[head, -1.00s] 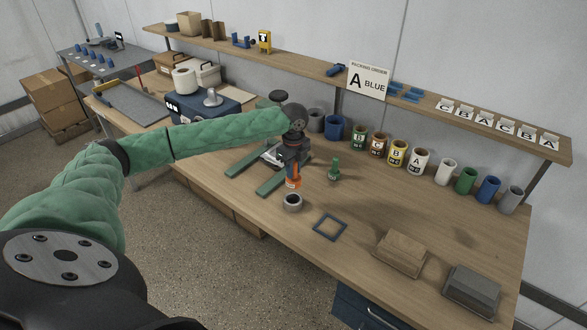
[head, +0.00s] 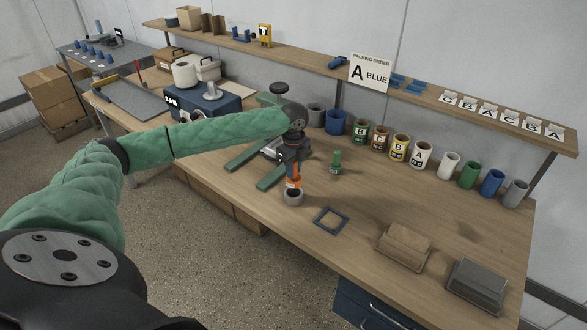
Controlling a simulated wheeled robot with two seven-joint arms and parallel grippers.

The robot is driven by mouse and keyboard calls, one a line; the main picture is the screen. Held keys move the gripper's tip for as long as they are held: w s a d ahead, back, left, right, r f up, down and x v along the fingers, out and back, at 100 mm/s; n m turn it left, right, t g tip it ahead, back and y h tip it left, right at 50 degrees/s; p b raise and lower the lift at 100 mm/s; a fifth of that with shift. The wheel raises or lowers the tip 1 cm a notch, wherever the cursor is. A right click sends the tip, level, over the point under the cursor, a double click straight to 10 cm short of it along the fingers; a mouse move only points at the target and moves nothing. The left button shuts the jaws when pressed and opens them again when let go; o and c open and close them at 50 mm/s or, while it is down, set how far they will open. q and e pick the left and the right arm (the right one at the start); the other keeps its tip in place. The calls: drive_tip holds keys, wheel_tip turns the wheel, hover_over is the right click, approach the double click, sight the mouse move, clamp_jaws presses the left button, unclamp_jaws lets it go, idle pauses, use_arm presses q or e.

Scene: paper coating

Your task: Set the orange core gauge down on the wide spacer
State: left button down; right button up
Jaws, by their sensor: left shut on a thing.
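The orange core gauge (head: 293,183) hangs upright below my left gripper (head: 292,165), which is shut on its upper part. The gauge's lower end is at the mouth of a short grey ring (head: 293,200) on the table. The ring's opening is mostly hidden, so I cannot tell how deep the gauge sits in it. No label marks a wide spacer. A tan stepped block (head: 403,247) and a dark grey stepped block (head: 477,285) lie at the front right, clear of the gripper. My right gripper is not in view.
A green gauge (head: 336,163) stands right of my left gripper. A blue square frame (head: 331,220) lies flat right of the ring. Green rails (head: 270,178) lie to the left. Several coloured cups (head: 400,148) line the back.

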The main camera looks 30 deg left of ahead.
use_arm(q)
drive_tip(key=shift+f+b, duration=0.55)
drive_tip(key=shift+f, duration=1.3)
drive_tip(key=shift+p, duration=0.5)
drive_tip(key=c, duration=1.6)
unclamp_jaws()
drive_tip(key=o, duration=0.5)
drive_tip(key=shift+r, duration=0.25)
wheel_tip(320, 180, up, 2)
drive_tip(key=shift+r+b, duration=0.2)
drive_tip(key=shift+b, duration=0.55)
wheel_tip(320, 180, up, 4)
drive_tip(key=shift+f+b, duration=0.15)
drive_tip(key=shift+b, duration=0.5)
drive_tip(key=shift+r, duration=0.55)
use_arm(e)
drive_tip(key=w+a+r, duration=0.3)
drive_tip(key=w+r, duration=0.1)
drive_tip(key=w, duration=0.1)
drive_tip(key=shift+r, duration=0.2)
